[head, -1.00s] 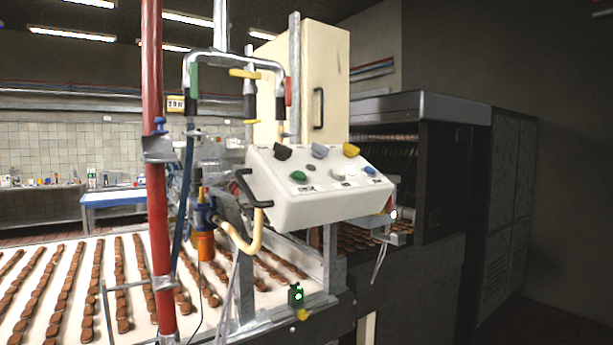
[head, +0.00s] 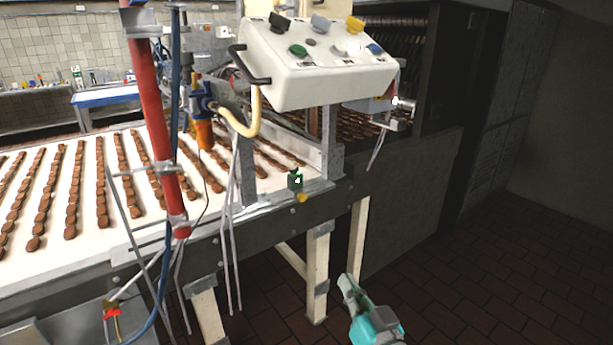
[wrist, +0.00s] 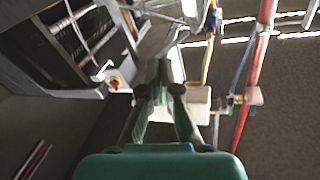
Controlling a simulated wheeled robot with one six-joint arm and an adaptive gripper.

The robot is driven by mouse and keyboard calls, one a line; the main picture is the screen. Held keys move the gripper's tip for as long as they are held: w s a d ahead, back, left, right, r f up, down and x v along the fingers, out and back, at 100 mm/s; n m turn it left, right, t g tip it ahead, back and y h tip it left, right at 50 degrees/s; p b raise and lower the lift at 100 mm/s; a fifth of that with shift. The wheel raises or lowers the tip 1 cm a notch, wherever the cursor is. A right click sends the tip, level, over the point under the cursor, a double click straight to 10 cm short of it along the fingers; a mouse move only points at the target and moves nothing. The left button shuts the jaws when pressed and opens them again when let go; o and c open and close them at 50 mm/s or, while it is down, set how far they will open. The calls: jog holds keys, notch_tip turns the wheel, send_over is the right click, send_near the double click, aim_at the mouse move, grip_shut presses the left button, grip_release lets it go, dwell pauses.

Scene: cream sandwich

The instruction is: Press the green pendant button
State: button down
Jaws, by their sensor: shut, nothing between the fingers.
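The pendant is a white sloped control box (head: 318,75) at the upper middle of the head view. Its green button (head: 298,50) is on the left of the face, below a black knob and left of a white button. My gripper (head: 346,283) is at the bottom of the head view, well below the pendant and apart from it. In the wrist view my gripper's green fingers (wrist: 163,75) are together and hold nothing. A pale box (wrist: 197,104) shows behind them, partly hidden; I cannot tell whether it is the pendant. The green button does not show there.
A conveyor (head: 85,240) with rows of brown biscuits lies left. A red pole (head: 160,120), hoses and cables stand in front of it. A small green box (head: 295,179) sits on the conveyor's edge. Pale legs (head: 318,270) stand below. The tiled floor (head: 470,270) at right is clear.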

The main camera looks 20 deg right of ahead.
jog(key=w+r+t+y, duration=0.1)
jog(key=w+r, duration=0.4)
jog(key=r, duration=0.6)
notch_tip(320, 180, up, 31)
jog(key=n+y, duration=0.3)
jog(key=n, duration=0.2)
jog(key=shift+s+t+y, duration=0.15)
jog(key=shift+t+y, duration=0.25)
jog(key=shift+a, duration=0.15)
notch_tip(320, 180, up, 3)
send_over(307, 68)
jog(key=s, duration=0.1)
jog(key=f, duration=0.2)
jog(key=shift+w+f, duration=0.25)
jog(key=shift+f, duration=0.15)
jog(key=shift+w+f, duration=0.3)
jog(key=shift+f, duration=0.2)
